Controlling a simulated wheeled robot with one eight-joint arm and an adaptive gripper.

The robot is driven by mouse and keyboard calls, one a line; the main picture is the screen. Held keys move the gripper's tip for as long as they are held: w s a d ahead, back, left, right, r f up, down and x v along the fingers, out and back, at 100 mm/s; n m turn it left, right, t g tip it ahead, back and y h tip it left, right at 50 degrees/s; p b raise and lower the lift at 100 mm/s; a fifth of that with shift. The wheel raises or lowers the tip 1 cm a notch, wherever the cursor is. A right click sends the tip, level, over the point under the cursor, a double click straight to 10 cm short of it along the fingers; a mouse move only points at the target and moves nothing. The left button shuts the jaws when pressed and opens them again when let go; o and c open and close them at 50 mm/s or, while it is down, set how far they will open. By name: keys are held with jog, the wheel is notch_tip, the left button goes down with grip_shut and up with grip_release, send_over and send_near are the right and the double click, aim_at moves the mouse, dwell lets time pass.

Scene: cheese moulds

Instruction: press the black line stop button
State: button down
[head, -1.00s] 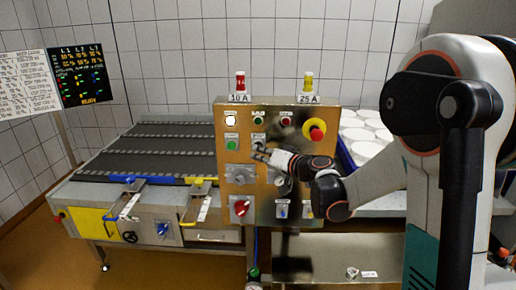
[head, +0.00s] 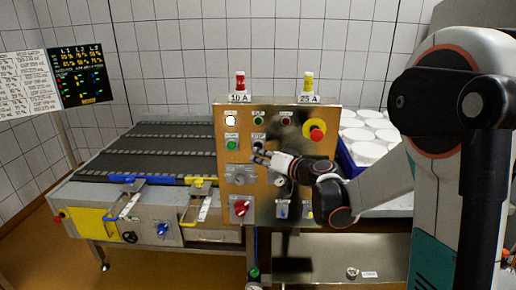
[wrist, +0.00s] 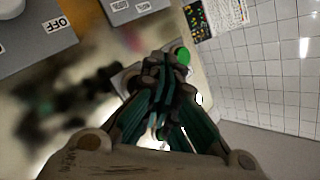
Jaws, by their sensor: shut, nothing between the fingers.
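The metal control panel (head: 222,180) faces me in the middle of the head view. A small black button (head: 258,148) with a label above it sits in its second row, just right of a green button (head: 232,145). My gripper (head: 256,158) is shut and empty, its tip at the lower edge of the black button; I cannot tell whether it touches. In the wrist view the closed fingers (wrist: 166,72) point at the panel, beside the green button (wrist: 182,56). The fingers seem to hide the black button there.
A yellow-and-red emergency button (head: 316,130) is at the panel's upper right. Below are a grey knob (head: 239,174) and a red rotary switch (head: 240,208). A conveyor (head: 150,150) lies left; a blue crate of white moulds (head: 368,140) stands right behind my arm.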

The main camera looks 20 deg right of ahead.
jog(key=shift+s, duration=0.1)
jog(key=shift+s+a, duration=0.25)
jog(key=shift+s, duration=0.5)
jog(key=shift+s+a, duration=0.25)
jog(key=shift+s, duration=0.55)
jog(key=shift+s+a, duration=0.25)
jog(key=shift+s, duration=0.5)
jog(key=shift+a, duration=0.1)
jog(key=s+a+n+g+h, duration=0.15)
jog(key=s+a+g, duration=0.5)
jog(key=s, duration=0.65)
jog(key=s+d+f+h, duration=0.2)
jog(key=s+d+h, duration=0.1)
jog(key=s, duration=0.6)
jog(key=s+d+f+g+h, duration=0.1)
jog(key=s+d+f+h, duration=0.1)
jog(key=s, duration=0.7)
jog(key=shift+s+d+f+h, duration=0.25)
jog(key=shift+d+h, duration=0.2)
jog(key=shift+d, duration=0.55)
jog(key=shift+n, duration=0.25)
